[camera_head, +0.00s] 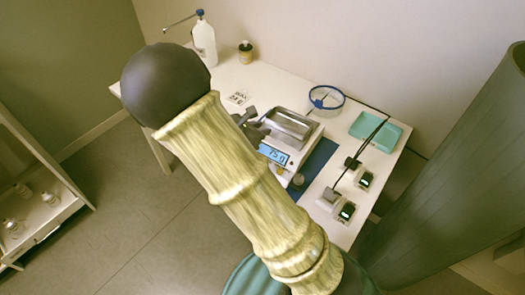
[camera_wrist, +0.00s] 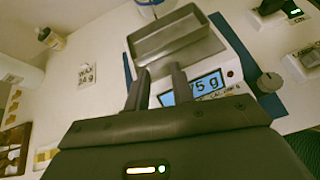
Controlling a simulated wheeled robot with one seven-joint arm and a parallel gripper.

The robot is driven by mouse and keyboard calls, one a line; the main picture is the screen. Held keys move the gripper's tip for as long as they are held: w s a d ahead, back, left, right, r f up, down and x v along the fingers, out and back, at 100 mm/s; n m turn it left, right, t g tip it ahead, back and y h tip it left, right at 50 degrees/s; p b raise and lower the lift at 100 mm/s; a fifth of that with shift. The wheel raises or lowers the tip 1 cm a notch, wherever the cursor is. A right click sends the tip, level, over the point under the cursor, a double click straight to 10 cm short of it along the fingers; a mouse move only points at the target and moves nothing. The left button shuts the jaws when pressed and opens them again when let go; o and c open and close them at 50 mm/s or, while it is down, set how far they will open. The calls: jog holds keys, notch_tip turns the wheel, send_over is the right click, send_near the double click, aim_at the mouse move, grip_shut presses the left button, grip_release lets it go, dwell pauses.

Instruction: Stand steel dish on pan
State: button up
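The steel dish (camera_head: 291,124), a shallow rectangular metal tray, sits level on top of the white scale (camera_head: 277,171). It also shows in the wrist view (camera_wrist: 175,45). The scale's blue display (camera_head: 272,154) appears to read 75 g. My gripper (camera_head: 254,124) is beside the dish's left end in the head view. In the wrist view my two fingers (camera_wrist: 160,70) are apart with nothing between them.
The scale is on a blue mat (camera_head: 318,164) on a white table. A blue-rimmed round container (camera_head: 326,98), a teal tray (camera_head: 376,131) and two small devices with green displays (camera_head: 346,212) are to the right. A white bottle (camera_head: 204,40) and small jar (camera_head: 245,52) stand at the back.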

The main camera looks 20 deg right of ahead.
jog(key=s+a+r+m+g+y, duration=0.1)
jog(key=s+m+y, duration=0.4)
jog(key=s+m, duration=0.3)
jog(key=s+a+r+m+g+y, duration=0.2)
jog(key=s+m+y, duration=0.3)
jog(key=s+m, duration=0.4)
jog(key=m, duration=0.5)
jog(key=shift+a+r+m, duration=0.15)
jog(key=shift+m, duration=0.15)
